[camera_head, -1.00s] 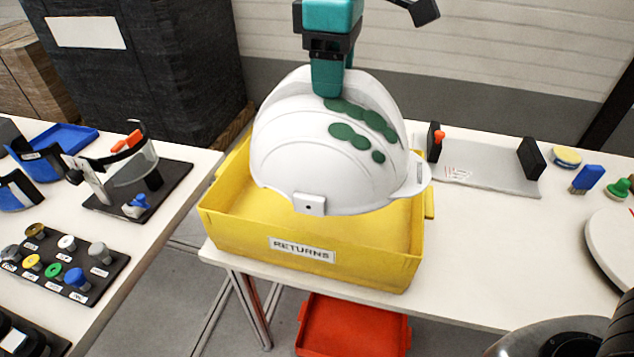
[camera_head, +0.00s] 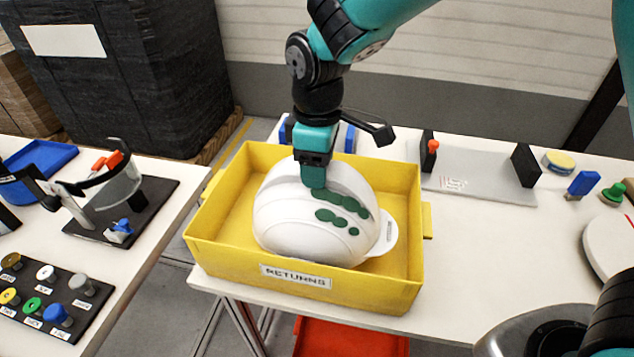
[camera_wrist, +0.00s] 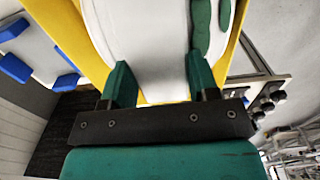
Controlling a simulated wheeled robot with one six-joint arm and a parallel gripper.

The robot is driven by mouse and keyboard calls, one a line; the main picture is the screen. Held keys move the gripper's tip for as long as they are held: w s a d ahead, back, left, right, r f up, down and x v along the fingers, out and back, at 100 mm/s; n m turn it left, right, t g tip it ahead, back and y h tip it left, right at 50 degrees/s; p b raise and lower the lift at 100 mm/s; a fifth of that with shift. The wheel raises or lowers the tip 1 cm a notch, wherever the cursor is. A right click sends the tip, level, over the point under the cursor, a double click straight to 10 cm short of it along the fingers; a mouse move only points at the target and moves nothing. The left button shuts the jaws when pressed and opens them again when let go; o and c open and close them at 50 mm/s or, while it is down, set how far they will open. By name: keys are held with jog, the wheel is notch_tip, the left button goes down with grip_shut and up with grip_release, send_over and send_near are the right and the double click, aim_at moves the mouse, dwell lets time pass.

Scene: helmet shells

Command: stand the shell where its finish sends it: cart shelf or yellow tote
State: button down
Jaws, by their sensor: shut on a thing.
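The white helmet shell (camera_head: 300,230) has several dark green blotches on its upper side. It sits low inside the yellow tote (camera_head: 214,258), which is labelled RETURNS and stands on the white table. The shell's brim points right and its lower edge is hidden behind the tote's front wall, so I cannot tell whether it touches the floor. My gripper (camera_head: 318,183) is shut on the top of the shell from above. In the wrist view the two teal fingers (camera_wrist: 158,85) sit on either side of part of the white shell (camera_wrist: 150,40).
A grey plate with black uprights (camera_head: 480,180) lies right of the tote. A sponge (camera_head: 559,161), blue brush (camera_head: 583,183) and green knob (camera_head: 613,193) are farther right. A left table holds a visor stand (camera_head: 122,200) and colored knobs (camera_head: 45,300). A red bin (camera_head: 350,338) is below.

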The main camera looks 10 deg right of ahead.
jog(key=shift+f, duration=2.65)
jog(key=shift+c, duration=1.9)
grip_release()
notch_tip(320, 180, up, 12)
jog(key=shift+r, duration=0.15)
jog(key=s+d+r+m+y, duration=0.1)
jog(key=s+d+m+y, duration=0.1)
jog(key=s, duration=0.8)
jog(key=s+d+r+m+y, duration=0.1)
jog(key=s+d+m, duration=0.3)
jog(key=s, duration=0.5)
jog(key=shift+s+d+r+m+y, duration=0.2)
jog(key=shift+s+d+m+y, duration=0.15)
jog(key=shift+d+y, duration=0.25)
